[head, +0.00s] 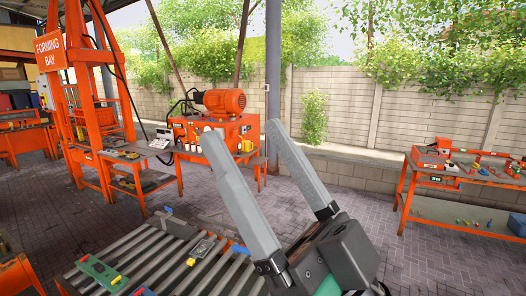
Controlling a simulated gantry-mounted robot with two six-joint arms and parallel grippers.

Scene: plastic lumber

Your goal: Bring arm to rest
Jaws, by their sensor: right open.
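My right gripper (240,130) rises from the bottom of the head view, its two long grey fingers pointing up and to the left. The fingers stand wide apart with nothing between them, so it is open and empty. It is in front of the roller conveyor (180,258) and appears clear of it. Part of the conveyor is hidden behind the gripper body. My left gripper is not in the picture.
A green tool (103,272) and a small yellow-grey device (203,247) lie on the conveyor. An orange press frame (85,120) and a bench with an orange motor (225,101) stand behind. An orange table (408,190) is at right. Brick floor (385,215) between is clear.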

